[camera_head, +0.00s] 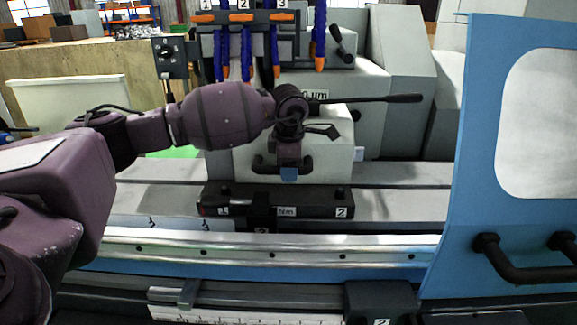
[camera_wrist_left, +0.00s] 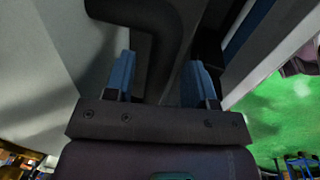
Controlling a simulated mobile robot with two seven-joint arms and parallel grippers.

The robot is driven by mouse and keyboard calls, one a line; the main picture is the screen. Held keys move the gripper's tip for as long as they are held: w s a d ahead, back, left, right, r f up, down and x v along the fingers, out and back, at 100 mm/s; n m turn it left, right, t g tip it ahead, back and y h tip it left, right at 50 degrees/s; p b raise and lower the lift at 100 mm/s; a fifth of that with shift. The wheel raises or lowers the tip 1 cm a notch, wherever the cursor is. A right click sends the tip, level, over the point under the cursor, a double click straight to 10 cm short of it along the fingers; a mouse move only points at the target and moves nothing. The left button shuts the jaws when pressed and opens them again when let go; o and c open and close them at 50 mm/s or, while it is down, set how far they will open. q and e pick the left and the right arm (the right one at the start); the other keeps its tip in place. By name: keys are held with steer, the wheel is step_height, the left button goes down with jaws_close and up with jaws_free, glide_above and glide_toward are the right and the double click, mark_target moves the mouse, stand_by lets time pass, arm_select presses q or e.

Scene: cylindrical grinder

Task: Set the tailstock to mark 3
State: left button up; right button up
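The tailstock appears to be the pale grey block (camera_head: 335,160) in the middle of the head view, standing on the machine bed. A dark lever (camera_head: 375,99) sticks out to the right from its top. A black bar handle (camera_head: 305,165) is on its front. My left gripper (camera_head: 289,174) is in front of the block at this handle, its blue fingers partly hidden by the wrist. In the left wrist view the two fingers (camera_wrist_left: 160,82) are spread apart, and the dark curved handle (camera_wrist_left: 152,25) reaches down between them. Contact cannot be told. My right gripper is not in view.
A black plate (camera_head: 320,203) with a "2" label lies below the block. A metal rail (camera_head: 310,246) runs along the front. A blue door (camera_head: 475,190) with a black handle closes off the right. Blue hoses (camera_head: 246,50) hang behind, under labels 1, 2 and 3.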

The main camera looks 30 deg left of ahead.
arm_select(q)
step_height(320, 180, up, 11)
steer(key=s+d, duration=0.1)
steer(key=shift+s+f, duration=0.2)
steer(key=shift+s, duration=0.2)
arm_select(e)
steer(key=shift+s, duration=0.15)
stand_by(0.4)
arm_select(q)
steer(key=shift+s+f, duration=0.1)
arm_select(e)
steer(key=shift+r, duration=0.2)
